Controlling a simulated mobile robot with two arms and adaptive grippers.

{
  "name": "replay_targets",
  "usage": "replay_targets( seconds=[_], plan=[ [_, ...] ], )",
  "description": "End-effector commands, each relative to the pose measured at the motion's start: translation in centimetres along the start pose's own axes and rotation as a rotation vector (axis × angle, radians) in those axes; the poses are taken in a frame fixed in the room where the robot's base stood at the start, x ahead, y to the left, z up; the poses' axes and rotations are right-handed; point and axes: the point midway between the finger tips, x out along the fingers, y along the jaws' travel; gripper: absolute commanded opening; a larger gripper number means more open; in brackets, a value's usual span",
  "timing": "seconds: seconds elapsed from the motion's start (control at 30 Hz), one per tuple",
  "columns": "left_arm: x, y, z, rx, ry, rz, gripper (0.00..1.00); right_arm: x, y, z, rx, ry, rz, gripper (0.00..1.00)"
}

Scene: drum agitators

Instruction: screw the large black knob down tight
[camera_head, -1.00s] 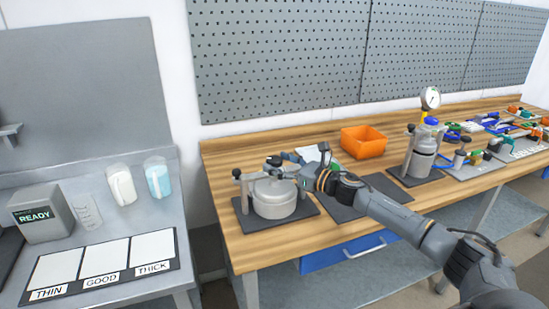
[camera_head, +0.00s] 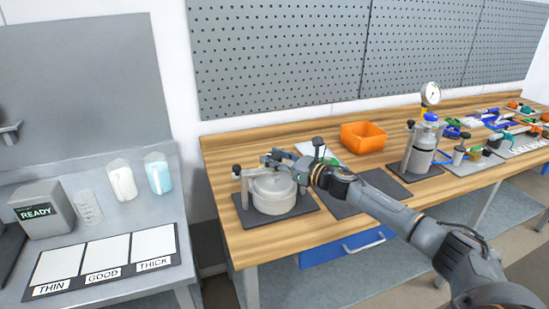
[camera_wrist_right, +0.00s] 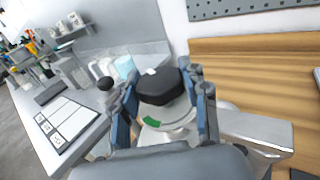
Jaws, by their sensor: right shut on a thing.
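The large black knob (camera_wrist_right: 158,86) sits between the two fingers of my right gripper (camera_wrist_right: 166,92) in the right wrist view. A pale disc with a green arc (camera_wrist_right: 151,121) shows just below the knob. In the head view my right gripper (camera_head: 277,159) reaches in from the right over the round grey lidded pot (camera_head: 273,195) and is shut on the knob, which its fingers mostly hide there. Whether the knob is tight cannot be told. My left gripper is not in view.
The pot stands on a dark mat (camera_head: 300,209) at the bench's left end, with a smaller black knob (camera_head: 237,170) on a post beside it. An orange bin (camera_head: 363,138) and a metal canister with a gauge (camera_head: 420,150) stand to the right.

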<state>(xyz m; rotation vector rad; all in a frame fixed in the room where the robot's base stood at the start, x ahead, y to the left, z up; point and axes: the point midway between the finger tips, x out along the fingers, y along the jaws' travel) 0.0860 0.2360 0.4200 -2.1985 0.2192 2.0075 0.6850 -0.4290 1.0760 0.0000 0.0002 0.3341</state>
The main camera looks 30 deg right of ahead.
Motion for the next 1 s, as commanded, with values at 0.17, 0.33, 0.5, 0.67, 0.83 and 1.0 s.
replay_targets(
  seconds=[0.17, 0.33, 0.5, 0.67, 0.83, 1.0],
  plan=[
    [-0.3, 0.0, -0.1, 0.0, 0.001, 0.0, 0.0, 0.0, 0.1, 0.1, 0.001, 0.0, -0.043, 0.13],
    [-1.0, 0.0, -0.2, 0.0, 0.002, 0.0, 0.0, 0.0, 0.2, 0.1, 0.002, 0.0, -0.139, 0.13],
    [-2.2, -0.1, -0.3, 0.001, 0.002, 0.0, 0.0, 0.0, 0.2, 0.4, 0.003, -0.001, -0.281, 0.13],
    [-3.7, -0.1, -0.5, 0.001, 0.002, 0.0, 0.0, 0.1, 0.3, 0.6, 0.003, -0.002, -0.433, 0.13],
    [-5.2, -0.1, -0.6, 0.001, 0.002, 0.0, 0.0, 0.2, 0.3, 0.5, 0.006, -0.002, -0.595, 0.13],
    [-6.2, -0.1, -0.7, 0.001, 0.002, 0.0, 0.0, 0.2, 0.3, 0.4, 0.006, -0.002, -0.758, 0.13]
  ],
)
